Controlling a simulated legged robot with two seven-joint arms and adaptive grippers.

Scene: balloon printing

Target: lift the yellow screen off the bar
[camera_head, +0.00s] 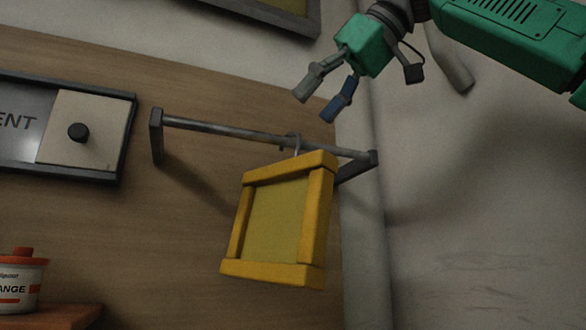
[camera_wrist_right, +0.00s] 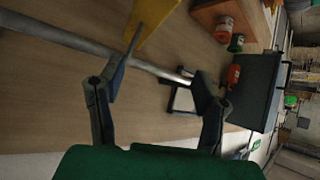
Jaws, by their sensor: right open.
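The yellow screen (camera_head: 278,222), a square yellow frame with a duller panel, hangs by a hook (camera_head: 296,142) from the grey bar (camera_head: 225,130) on the wooden wall. It hangs near the bar's right end, slightly tilted in the picture. My right gripper (camera_head: 328,106) is open and empty, above the bar and the screen, apart from both. In the right wrist view a yellow corner of the screen (camera_wrist_right: 152,25) shows at the top, and the bar (camera_wrist_right: 85,47) runs behind the open fingers (camera_wrist_right: 158,105). My left gripper is not in view.
A framed panel (camera_head: 125,140) with a black knob is on the wall at left. An orange-lidded tub (camera_head: 22,282) stands on a shelf (camera_head: 60,317) at lower left. Another frame (camera_head: 312,22) is at the top. The wall right of the screen is clear.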

